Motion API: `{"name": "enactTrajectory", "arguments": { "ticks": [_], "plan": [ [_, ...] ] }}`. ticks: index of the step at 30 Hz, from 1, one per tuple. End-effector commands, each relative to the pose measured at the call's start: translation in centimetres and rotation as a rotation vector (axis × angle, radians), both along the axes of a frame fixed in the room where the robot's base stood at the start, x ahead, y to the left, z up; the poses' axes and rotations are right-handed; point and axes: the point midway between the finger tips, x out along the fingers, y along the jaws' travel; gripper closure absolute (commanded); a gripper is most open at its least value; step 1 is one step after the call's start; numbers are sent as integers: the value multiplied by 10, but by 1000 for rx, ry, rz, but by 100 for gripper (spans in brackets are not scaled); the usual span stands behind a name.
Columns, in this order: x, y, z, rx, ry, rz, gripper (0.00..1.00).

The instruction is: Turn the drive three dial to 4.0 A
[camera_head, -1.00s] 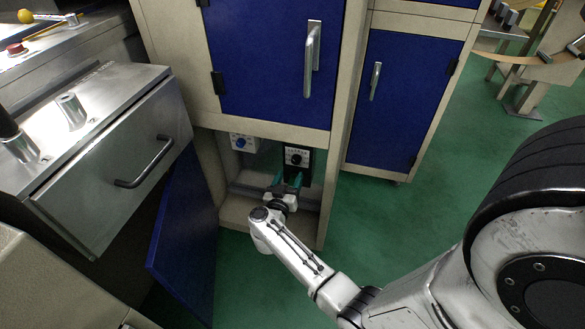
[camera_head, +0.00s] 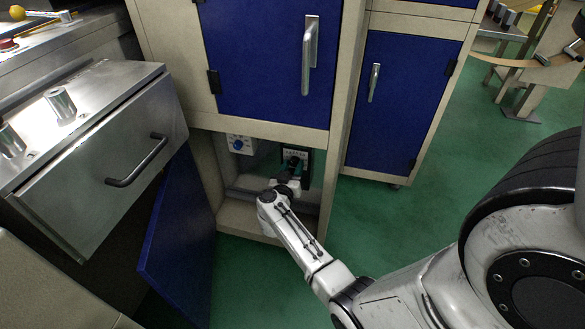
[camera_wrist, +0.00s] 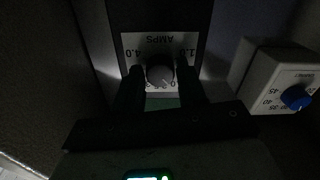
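The knob's pointer is too dark to read. In the head view the dial plate (camera_head: 303,155) sits in the open lower bay, partly hidden by my gripper (camera_head: 291,165). In the wrist view my gripper (camera_wrist: 160,80) is open, one dark finger on each side of the knob. A gap seems to show on both sides; contact is unclear.
A white box with a blue knob (camera_wrist: 297,98) stands beside the dial; it also shows in the head view (camera_head: 238,144). The bay has a beige frame, with an open blue door (camera_head: 180,240) at left. A blue cabinet door (camera_head: 268,60) hangs above.

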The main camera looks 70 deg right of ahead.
Motion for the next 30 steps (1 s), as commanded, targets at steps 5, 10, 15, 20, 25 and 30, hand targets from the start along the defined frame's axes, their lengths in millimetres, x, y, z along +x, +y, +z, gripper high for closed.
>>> {"name": "enactTrajectory", "arguments": {
  "ticks": [5, 10, 15, 20, 25, 30],
  "plan": [
    [0, 0, 0, 0, 0, 0, 77],
    [0, 0, 0, 0, 0, 0, 93],
    [0, 0, 0, 1, -5, 1, 96],
    [0, 0, 1, 4, -38, 1, 96],
    [1, 1, 2, 11, -125, 2, 96],
    [2, 1, 2, 23, -259, 2, 96]
  ]
}}
